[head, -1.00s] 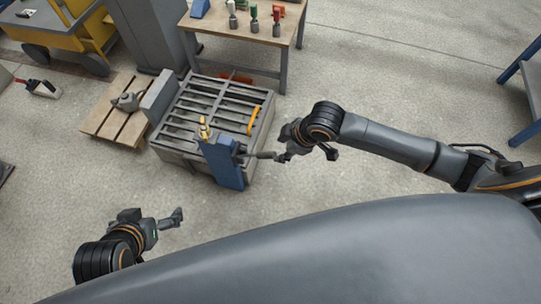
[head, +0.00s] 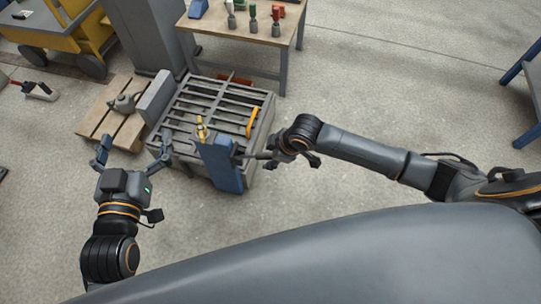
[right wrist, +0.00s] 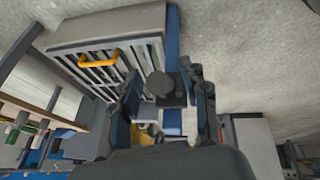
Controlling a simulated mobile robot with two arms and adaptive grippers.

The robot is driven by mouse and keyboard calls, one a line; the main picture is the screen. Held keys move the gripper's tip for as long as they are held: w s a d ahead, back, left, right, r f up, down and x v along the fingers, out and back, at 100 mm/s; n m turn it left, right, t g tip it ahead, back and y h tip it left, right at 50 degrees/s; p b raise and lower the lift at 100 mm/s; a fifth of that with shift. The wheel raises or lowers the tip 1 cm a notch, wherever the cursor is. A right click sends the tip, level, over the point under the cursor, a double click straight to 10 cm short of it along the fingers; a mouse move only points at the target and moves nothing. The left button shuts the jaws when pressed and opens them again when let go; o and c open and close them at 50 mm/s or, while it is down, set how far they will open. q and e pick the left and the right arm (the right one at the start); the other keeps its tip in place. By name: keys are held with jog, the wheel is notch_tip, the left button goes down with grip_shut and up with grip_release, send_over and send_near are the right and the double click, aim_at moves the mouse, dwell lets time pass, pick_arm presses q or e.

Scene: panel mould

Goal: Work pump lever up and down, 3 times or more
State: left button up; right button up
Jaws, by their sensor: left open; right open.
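The blue pump (head: 221,166) stands upright at the front of a grey slatted box (head: 190,158); it shows in part in the right wrist view (right wrist: 173,60). Its dark lever (head: 257,155) sticks out to the right. My right gripper (head: 283,150) is at the lever's outer end. In the right wrist view, my right gripper (right wrist: 168,95) is open, with the lever's round dark end (right wrist: 160,85) between its fingers; I cannot tell whether they touch. My left gripper (head: 132,152) is open and empty, left of the pump, with its fingers spread towards the pallet.
A yellow handle (head: 252,121) is on the slatted box. A wooden pallet (head: 97,122) with a grey object lies to its left. A workbench (head: 250,27) with several coloured-handled tools stands behind. A blue frame (head: 525,100) is at far right. The floor in front is clear.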

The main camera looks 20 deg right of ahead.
dwell(0.3)
grip_shut()
jog(key=shift+f, duration=0.15)
